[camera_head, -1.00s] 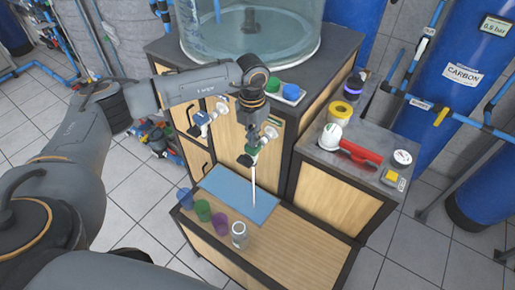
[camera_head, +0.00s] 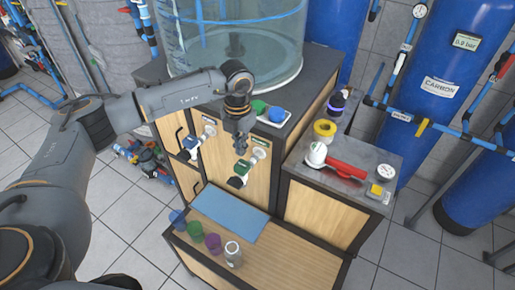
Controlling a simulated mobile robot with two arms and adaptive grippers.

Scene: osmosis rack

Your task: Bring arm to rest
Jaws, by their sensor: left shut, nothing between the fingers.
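My left arm reaches in from the left. Its gripper (camera_head: 241,148) points down, shut and empty, in front of the wooden cabinet (camera_head: 262,190) under the clear tank (camera_head: 235,40). A tap with a dark green handle (camera_head: 235,182) is just below the fingertips, with a white round part (camera_head: 257,152) beside it. From this angle I cannot tell whether the fingers touch the tap. A second tap with a blue handle (camera_head: 191,143) is to the left. My right gripper is out of view.
A low bench holds a blue mat (camera_head: 230,212), several coloured cups, including a purple one (camera_head: 213,243), and a clear jar (camera_head: 233,254). A side cabinet (camera_head: 325,210) carries a red-handled tool (camera_head: 345,169) and yellow roll (camera_head: 325,128). Blue tanks (camera_head: 440,80) stand at right.

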